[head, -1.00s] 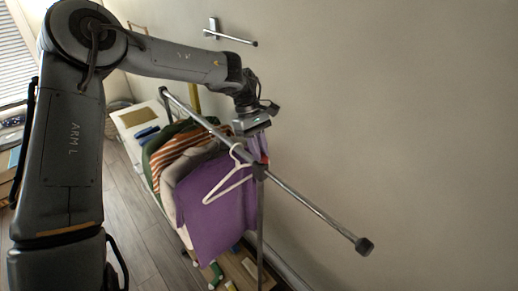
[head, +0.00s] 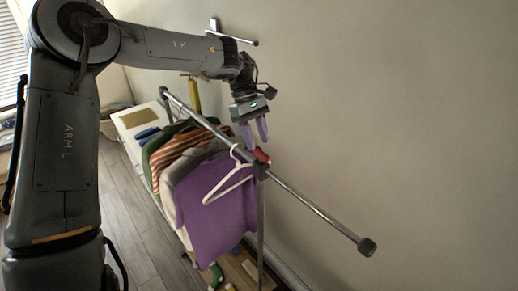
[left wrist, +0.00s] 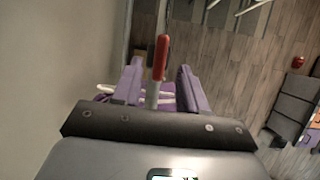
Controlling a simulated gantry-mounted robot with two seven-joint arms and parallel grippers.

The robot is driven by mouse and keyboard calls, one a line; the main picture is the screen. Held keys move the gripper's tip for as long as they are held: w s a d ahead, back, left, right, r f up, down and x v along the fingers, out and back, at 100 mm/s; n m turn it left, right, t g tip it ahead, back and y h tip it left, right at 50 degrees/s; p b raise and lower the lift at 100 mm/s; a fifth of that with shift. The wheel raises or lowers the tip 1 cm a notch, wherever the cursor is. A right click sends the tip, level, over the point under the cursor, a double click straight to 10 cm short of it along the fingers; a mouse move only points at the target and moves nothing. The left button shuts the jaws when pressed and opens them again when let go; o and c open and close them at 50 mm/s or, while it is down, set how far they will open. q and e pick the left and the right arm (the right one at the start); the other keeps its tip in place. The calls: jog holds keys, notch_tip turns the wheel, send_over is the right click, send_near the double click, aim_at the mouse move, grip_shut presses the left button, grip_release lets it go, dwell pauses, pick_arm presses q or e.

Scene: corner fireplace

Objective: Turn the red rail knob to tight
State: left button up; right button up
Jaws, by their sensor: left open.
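The red rail knob (head: 262,156) sits on the clothes rail (head: 310,206), at the joint above the upright post. In the left wrist view the red knob (left wrist: 161,58) appears as a long red lever, lined up between the two fingers. My left gripper (head: 257,135) has purple fingers and is open just above the knob, apart from it in the head view. Its fingers also show in the left wrist view (left wrist: 158,75), spread with nothing clamped. My right gripper is in neither view.
A white hanger (head: 229,181) with a purple shirt (head: 218,220) hangs right beside the knob. Several other garments hang further left, including a striped one (head: 185,150). The wall (head: 420,110) stands close behind the rail. The rail's right end is bare.

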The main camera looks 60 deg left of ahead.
pick_arm(q)
jog(key=v, duration=0.7)
jog(key=shift+b, duration=0.3)
